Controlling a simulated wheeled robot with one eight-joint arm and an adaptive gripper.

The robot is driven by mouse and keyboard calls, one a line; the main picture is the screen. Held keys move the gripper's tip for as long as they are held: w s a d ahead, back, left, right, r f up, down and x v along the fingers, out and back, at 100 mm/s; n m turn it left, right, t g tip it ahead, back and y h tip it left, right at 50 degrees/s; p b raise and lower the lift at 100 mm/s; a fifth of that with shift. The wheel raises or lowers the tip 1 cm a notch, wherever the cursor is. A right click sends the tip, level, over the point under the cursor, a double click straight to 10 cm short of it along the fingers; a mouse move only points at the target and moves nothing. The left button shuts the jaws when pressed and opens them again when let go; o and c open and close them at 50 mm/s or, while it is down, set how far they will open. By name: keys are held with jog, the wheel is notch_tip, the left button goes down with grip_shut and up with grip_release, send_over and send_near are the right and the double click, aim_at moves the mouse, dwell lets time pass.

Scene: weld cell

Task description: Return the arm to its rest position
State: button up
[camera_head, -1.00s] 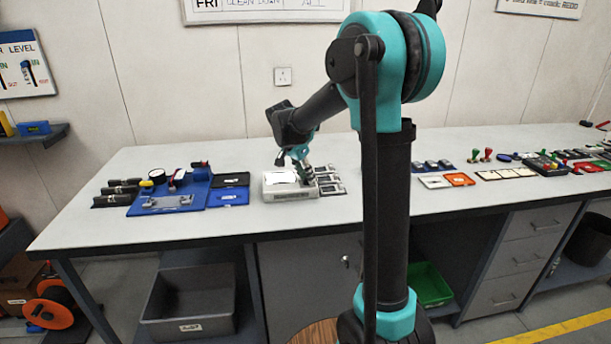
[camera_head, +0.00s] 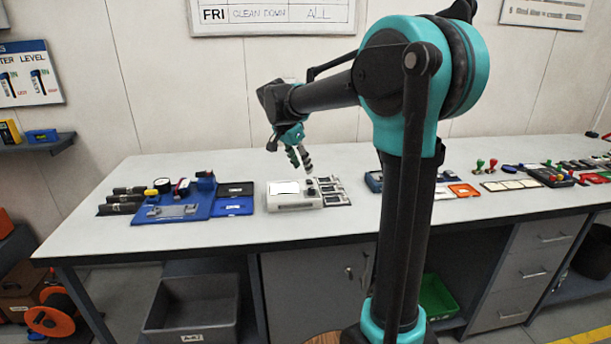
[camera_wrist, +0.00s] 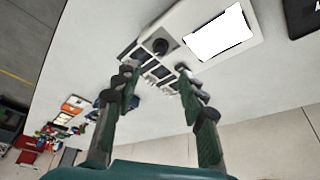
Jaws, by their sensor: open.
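My gripper (camera_head: 297,161) is at the end of my raised arm, above the bench and over the right part of a white box-shaped device (camera_head: 290,203) with a blank white label. In the wrist view my gripper (camera_wrist: 156,90) has its two fingers spread apart with nothing between them. Beyond the fingertips lies the white device (camera_wrist: 215,45), with a dark round knob (camera_wrist: 161,46) on it. The gripper is clear of the device.
The bench (camera_head: 330,229) runs across the view. A blue fixture board (camera_head: 190,206) with a gauge stands left of the device; dark trays (camera_head: 333,190) stand to its right. A grey bin (camera_head: 190,310) sits below. The wall is behind.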

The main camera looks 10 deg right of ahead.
jog(key=shift+v, duration=0.95)
jog(key=s+d+f+n, duration=0.1)
jog(key=s+d+f, duration=0.1)
jog(key=s+f, duration=0.1)
jog(key=s+d+f+n+y, duration=0.1)
jog(key=s+d+f+n, duration=0.1)
jog(key=s+f, duration=0.1)
jog(key=s+d+f+n, duration=0.1)
jog(key=s+d+f, duration=0.1)
jog(key=s+f, duration=0.1)
jog(key=shift+s+f+n+y, duration=0.15)
jog(key=shift+s+f+y, duration=0.05)
jog(key=shift+s, duration=0.25)
jog(key=shift+s+f+n+y, duration=0.15)
jog(key=shift+s+f+y, duration=0.05)
jog(key=shift+s, duration=0.25)
jog(key=s+d+f+n+t+y, duration=0.1)
jog(key=s+f+n, duration=0.5)
jog(key=s+f, duration=0.6)
jog(key=s+d+y, duration=0.1)
jog(key=s, duration=0.3)
jog(key=shift+s+d+f+t, duration=0.2)
jog(key=shift+s+f+t, duration=0.1)
jog(key=shift+f, duration=0.1)
